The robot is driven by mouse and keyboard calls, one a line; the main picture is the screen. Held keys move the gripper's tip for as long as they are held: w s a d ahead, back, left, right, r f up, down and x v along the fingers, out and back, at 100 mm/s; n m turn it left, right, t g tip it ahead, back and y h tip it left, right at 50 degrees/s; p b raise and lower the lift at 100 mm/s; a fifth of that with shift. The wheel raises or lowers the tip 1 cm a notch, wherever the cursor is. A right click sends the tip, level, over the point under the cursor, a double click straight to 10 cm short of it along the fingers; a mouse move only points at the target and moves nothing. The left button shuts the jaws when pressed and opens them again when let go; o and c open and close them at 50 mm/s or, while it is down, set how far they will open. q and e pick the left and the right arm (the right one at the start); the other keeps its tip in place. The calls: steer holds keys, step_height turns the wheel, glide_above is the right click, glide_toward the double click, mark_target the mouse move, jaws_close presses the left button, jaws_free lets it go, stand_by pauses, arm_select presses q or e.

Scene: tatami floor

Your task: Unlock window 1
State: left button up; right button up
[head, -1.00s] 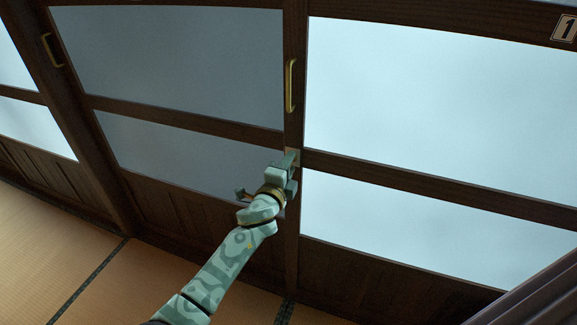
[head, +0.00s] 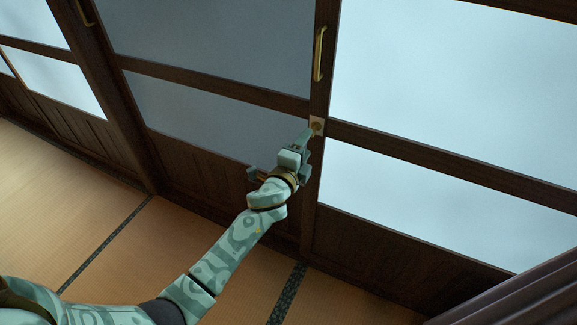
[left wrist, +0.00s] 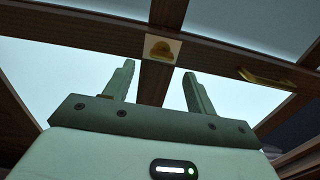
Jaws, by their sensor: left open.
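Window 1 shows as bright panes (head: 450,90) in a dark wooden frame at the right of the head view. Its lock, a small brass knob on a pale square plate (head: 317,125), sits on the upright where a crossbar meets it. The lock also shows in the left wrist view (left wrist: 162,48), centred beyond the gap between my fingers. My left gripper (head: 306,137) is just below and left of the lock in the head view. Its fingers (left wrist: 159,70) are apart with nothing between them. The gap in depth to the lock is hard to judge. My right gripper is out of view.
A brass pull handle (head: 319,55) stands upright on the same post above the lock. Another handle (head: 85,12) is on a panel at the far left. A dark ridged object (head: 525,295) fills the lower right corner. The tatami floor (head: 190,235) is clear.

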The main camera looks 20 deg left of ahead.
arm_select(q)
steer(key=s+p, duration=0.1)
steer(key=s, duration=1)
steer(key=shift+a, duration=0.15)
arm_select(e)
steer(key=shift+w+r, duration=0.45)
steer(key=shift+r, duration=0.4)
